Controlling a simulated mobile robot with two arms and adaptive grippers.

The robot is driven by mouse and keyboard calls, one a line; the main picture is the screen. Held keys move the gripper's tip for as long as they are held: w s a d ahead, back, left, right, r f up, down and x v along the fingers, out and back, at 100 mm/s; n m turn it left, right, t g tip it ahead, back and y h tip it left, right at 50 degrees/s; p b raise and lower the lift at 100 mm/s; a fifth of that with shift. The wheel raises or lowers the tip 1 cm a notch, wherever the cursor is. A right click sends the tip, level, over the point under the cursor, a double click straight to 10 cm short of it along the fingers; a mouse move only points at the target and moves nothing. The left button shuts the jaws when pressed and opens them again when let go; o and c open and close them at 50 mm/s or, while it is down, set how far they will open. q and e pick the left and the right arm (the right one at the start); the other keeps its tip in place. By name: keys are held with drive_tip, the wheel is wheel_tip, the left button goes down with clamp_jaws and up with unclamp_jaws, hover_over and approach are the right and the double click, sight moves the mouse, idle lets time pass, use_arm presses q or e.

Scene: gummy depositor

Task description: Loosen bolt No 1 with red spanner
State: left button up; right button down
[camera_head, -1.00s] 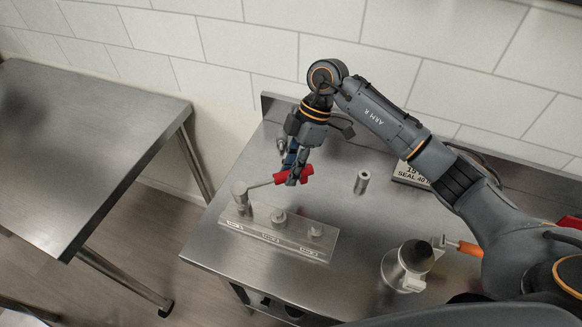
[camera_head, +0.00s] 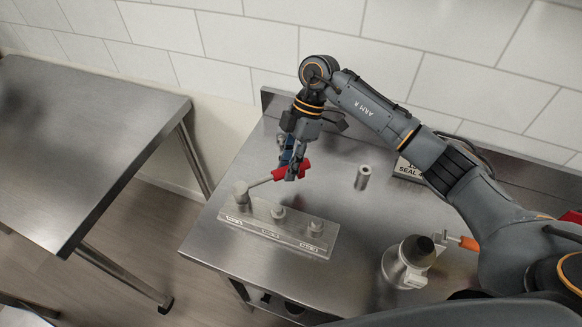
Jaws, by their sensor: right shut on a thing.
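My right gripper (camera_head: 297,165) is shut on the red handle of the red spanner (camera_head: 304,172). The spanner's grey shaft runs down-left to its head (camera_head: 240,190), which sits over the leftmost bolt position of the metal bolt block (camera_head: 280,239). That bolt is hidden under the head. Two other bolts show on the block, a middle bolt (camera_head: 278,212) and a right bolt (camera_head: 316,226). Small labels on the block's front face are too small to read surely. My left gripper is not in view.
A small metal cylinder (camera_head: 362,177) stands right of the gripper. A metal vessel with a dark top (camera_head: 407,263) and an orange-handled tool (camera_head: 468,244) are at the right. A sign (camera_head: 408,170) stands behind my arm. Another steel table (camera_head: 90,130) is at the left, across a gap.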

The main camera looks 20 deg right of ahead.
drive_tip(key=shift+r+p, duration=1.2)
drive_tip(key=shift+r, duration=0.05)
wheel_tip(320, 180, up, 4)
drive_tip(key=p, duration=0.4)
